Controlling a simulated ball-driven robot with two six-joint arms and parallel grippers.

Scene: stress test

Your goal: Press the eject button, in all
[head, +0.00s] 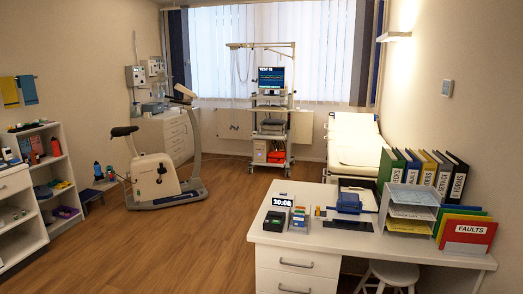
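I cannot make out an eject button in the head view; any such button is too small or hidden at this distance. A wheeled cart (272,128) by the window carries a lit monitor (271,78) and box-shaped devices on its shelves. On the white desk (330,239) in the right foreground sits a dark device with a green part (274,220). A blue device (349,203) lies further right on a dark mat. Neither of my grippers is in view.
An exercise bike (153,178) stands left of centre. Shelves (60,187) line the left wall. A white couch (356,144) stands behind the desk. Binders (455,178) and a paper tray (408,212) crowd the desk's right end. A stool (392,275) is below. The wooden floor (215,225) has free room.

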